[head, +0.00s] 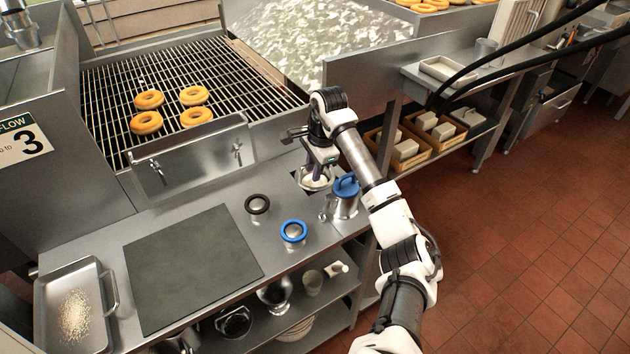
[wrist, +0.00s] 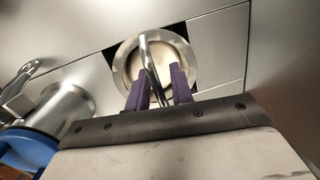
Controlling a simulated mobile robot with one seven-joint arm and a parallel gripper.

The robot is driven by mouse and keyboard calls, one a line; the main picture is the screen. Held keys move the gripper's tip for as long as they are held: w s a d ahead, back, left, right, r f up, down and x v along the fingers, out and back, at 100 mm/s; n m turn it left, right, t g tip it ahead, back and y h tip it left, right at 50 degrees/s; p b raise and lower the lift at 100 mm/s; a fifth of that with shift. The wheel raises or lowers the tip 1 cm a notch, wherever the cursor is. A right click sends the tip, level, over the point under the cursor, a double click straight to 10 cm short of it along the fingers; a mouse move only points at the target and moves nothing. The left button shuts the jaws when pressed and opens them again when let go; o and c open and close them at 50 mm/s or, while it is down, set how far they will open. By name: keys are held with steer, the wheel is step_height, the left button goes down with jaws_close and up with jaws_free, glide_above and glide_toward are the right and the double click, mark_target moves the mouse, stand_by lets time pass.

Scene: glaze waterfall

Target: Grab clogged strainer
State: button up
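The clogged strainer is a round metal basket filled with whitish matter. In the wrist view the strainer (wrist: 172,52) sits in a square dark opening in the steel counter, with a curved metal handle arching over it. In the head view the strainer (head: 316,183) shows just below my gripper (head: 316,168). In the wrist view my gripper's (wrist: 160,76) two purple fingers stand apart with the handle between them. A gap shows between the right finger and the handle. Contact on the left finger is unclear.
A blue-topped metal container (head: 345,195) stands close right of the strainer. A blue ring piece (head: 294,231) and black ring piece (head: 257,204) sit on the counter. A dark mat (head: 192,265) lies left. The rack (head: 190,80) holds several donuts behind a steel panel (head: 195,160).

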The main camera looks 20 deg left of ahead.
jaws_close()
steer(key=shift+r, duration=0.1)
